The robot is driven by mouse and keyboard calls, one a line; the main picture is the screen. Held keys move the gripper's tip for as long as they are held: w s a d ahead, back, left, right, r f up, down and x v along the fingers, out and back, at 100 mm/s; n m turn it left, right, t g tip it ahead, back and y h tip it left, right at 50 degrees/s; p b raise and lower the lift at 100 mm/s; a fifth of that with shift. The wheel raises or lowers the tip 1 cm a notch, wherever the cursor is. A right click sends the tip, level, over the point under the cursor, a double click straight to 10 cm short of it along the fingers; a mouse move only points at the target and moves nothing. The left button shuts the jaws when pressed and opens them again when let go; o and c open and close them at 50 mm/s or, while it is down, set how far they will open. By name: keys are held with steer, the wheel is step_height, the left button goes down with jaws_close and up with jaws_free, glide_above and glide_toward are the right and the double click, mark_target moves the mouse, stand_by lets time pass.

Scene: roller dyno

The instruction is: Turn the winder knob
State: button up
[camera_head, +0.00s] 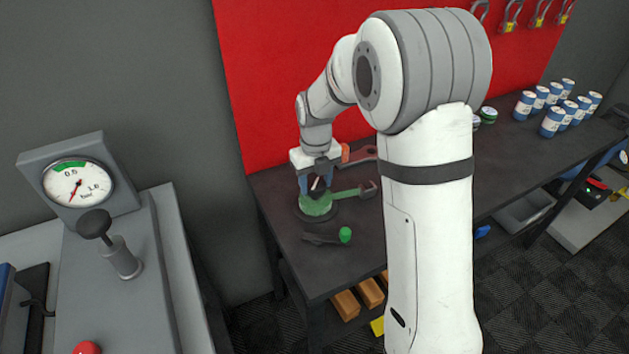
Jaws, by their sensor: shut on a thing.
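My gripper (316,187) points down over the dark bench at the left end of the red panel. It is shut on the top of a green rounded piece (316,206), which looks like the winder knob. The green piece sits on a round dark base (301,214) on the bench.
A green wrench (352,192) and a red tool (358,155) lie close by. A dark tool with a green end (345,235) lies in front. Blue-white cans (552,122) stand far right. A gauge (78,183) and black-topped plunger (95,224) stand left.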

mark_target(315, 184)
steer(key=shift+s+f, duration=0.2)
steer(key=o, duration=1)
steer(key=shift+w+r, duration=0.1)
steer(key=shift+r, duration=0.05)
steer(key=shift+c, duration=0.2)
step_height(315, 184, up, 8)
steer(key=shift+f, duration=0.1)
